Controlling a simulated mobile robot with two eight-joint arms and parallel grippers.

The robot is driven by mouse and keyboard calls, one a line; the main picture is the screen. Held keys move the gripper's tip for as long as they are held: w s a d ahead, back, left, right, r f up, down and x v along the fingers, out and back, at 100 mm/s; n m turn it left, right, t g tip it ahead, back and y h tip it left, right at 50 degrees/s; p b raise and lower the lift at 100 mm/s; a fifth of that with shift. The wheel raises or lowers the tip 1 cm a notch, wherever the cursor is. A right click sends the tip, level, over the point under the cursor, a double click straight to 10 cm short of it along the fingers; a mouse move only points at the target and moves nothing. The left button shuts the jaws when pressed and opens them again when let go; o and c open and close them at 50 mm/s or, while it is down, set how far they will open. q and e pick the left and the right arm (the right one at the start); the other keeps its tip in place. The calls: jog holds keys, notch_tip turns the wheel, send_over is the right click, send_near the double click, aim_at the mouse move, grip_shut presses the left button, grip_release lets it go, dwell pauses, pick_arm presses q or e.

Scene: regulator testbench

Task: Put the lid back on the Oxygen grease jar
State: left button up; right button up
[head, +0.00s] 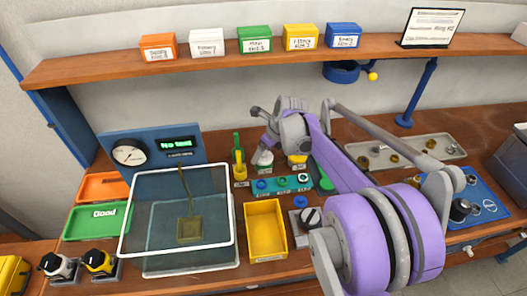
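A small pale jar with a green band (262,160) stands on the bench below my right gripper; I cannot read its label, so I cannot tell if it is the Oxygen grease jar. A second small jar, white and yellow (297,161), stands to its right, partly hidden by my arm. A round green piece (325,183) lies beside my forearm; I cannot tell if it is a lid. My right gripper (261,126) hangs above the pale jar, its fingers pointing left and down. Whether it holds anything is unclear. My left gripper is not in view.
A clear-walled tank (127,244) with a hanging basket stands left of centre. A yellow bin (250,238), a teal rack with rings (268,195) and a green-and-yellow bottle (239,168) are close by. A grey parts tray (437,140) is at the right. The shelf (180,64) overhangs the back.

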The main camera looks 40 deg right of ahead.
dwell(0.8)
jog(key=o, duration=1.1)
jog(key=shift+r+p, duration=1.8)
jog(key=shift+r, duration=1.7)
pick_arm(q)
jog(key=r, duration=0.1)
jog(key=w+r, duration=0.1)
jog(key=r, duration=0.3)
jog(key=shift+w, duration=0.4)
pick_arm(e)
grip_shut()
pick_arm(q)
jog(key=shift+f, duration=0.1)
pick_arm(e)
jog(key=shift+f, duration=0.15)
